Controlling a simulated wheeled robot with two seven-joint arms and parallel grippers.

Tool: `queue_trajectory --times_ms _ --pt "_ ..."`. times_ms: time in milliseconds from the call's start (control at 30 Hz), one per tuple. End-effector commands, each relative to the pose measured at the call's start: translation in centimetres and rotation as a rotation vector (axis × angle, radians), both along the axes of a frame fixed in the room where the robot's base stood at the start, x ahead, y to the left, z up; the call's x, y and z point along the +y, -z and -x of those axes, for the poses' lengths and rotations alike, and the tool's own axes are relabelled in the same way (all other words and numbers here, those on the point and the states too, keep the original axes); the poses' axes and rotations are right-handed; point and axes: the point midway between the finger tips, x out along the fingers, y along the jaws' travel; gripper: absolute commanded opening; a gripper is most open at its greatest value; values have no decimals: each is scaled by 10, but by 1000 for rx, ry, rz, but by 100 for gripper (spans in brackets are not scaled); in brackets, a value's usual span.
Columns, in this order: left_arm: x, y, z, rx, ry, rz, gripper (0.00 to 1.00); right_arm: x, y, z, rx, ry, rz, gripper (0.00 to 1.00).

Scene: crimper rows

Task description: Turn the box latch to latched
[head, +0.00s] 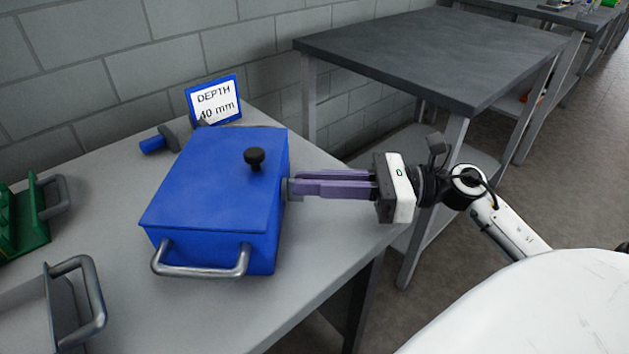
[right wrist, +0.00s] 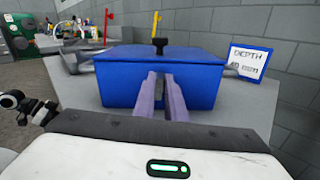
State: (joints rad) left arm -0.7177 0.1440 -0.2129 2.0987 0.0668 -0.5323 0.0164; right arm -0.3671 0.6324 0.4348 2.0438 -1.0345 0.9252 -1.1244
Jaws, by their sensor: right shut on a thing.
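The blue box (head: 212,190) sits closed on the light grey table. It has a black knob (head: 255,157) on its lid and a silver handle (head: 203,270) on its near side. It also shows in the right wrist view (right wrist: 200,72). My right gripper (head: 290,188) reaches in from the right, its purple fingers level against the box's right side. It is shut on the box latch, a small grey part (head: 284,190) mostly hidden by the fingertips. In the right wrist view the fingers (right wrist: 160,80) point at the box face. I cannot tell the latch's angle. My left gripper is not in view.
A sign reading "DEPTH 40 mm" (head: 215,100) stands behind the box, beside a blue-handled tool (head: 155,143). A green holder (head: 25,228) and a metal-handled tray (head: 75,300) are at left. A dark-topped table (head: 430,50) stands at the back right.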

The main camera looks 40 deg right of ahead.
Motion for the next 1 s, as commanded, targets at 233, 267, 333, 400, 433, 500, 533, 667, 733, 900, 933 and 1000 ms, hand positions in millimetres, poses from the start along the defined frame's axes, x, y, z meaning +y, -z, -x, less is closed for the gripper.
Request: queue_trajectory --times_ms 233,267,333,400,433,500,533,667,733,900,933,1000 --pt "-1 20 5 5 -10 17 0 1 4 1 -89 -1 75 0" --pt "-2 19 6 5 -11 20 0 1 3 2 -97 -1 81 0" --pt "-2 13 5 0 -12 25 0 1 1 2 -102 -1 87 0" --pt "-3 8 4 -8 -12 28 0 1 0 2 -101 -1 87 0" --pt "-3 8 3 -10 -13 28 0 1 0 2 -101 -1 87 0" --pt "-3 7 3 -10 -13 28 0 1 0 2 -100 0 86 0" --pt "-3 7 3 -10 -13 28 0 1 0 2 -100 0 86 12" --pt "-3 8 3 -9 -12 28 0 1 0 2 -100 0 86 30" --pt "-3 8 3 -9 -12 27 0 1 0 2 -99 0 86 30" --pt "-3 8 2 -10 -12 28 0 1 0 2 -98 0 85 30" --pt "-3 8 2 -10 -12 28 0 0 0 2 -98 0 85 30" --pt "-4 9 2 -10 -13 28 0 -3 1 4 -98 1 84 30"
